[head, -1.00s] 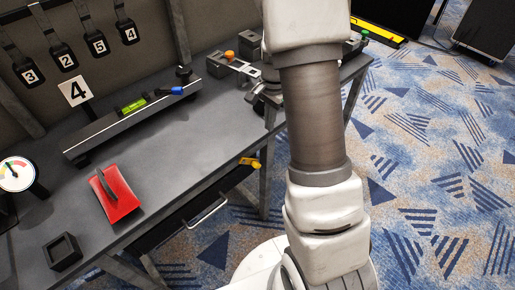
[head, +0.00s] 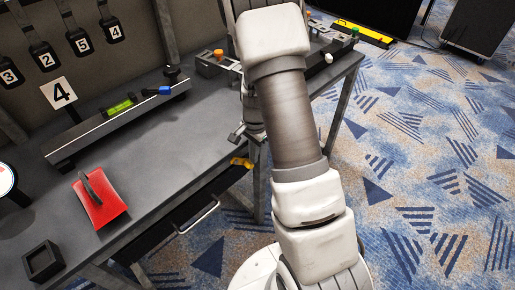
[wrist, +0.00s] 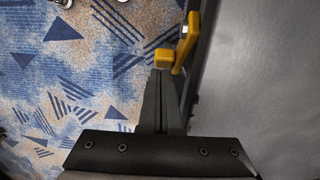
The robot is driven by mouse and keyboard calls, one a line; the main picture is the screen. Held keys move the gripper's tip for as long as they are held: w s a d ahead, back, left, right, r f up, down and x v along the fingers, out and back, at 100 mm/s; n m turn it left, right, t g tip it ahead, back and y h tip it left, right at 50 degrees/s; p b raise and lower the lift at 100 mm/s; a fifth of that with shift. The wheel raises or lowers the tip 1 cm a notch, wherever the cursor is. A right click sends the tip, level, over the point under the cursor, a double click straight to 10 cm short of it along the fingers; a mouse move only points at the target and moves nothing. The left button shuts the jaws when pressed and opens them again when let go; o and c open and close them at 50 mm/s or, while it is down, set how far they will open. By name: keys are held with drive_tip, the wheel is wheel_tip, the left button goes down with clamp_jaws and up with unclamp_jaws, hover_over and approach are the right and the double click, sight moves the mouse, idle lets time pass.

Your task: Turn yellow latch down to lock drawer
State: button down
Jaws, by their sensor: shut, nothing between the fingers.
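The yellow latch (head: 242,162) is on the bench's front edge, at the right end of the drawer (head: 188,204). The drawer has a pale bar handle (head: 200,217) and looks closed or nearly so. My gripper (head: 238,136) is just above the latch in the head view. In the wrist view the latch (wrist: 186,42) is an angled yellow piece with a block at its lower end. My gripper (wrist: 160,74) is shut and empty, its tips at that block. I cannot tell whether they touch.
The grey bench top (head: 150,150) holds a red plate with a handle (head: 100,200), a black square holder (head: 43,262), and a rail with a green level (head: 118,108). A bench leg (head: 259,185) stands below the latch. Patterned carpet (head: 420,170) is open at right.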

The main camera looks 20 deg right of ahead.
drive_tip(key=shift+f, duration=0.1)
idle(0.3)
drive_tip(key=shift+s+a+f+g+y, duration=0.1)
drive_tip(key=shift+a+f+g+y, duration=0.1)
drive_tip(key=shift+f+y, duration=0.25)
drive_tip(key=shift+s+a+f+g+y, duration=0.15)
drive_tip(key=shift+f+y, duration=0.1)
drive_tip(key=shift+f, duration=0.3)
drive_tip(key=shift+w, duration=0.1)
drive_tip(key=shift+r, duration=0.15)
drive_tip(key=shift+r+p, duration=0.4)
drive_tip(key=shift+r, duration=0.3)
drive_tip(key=shift+d, duration=0.15)
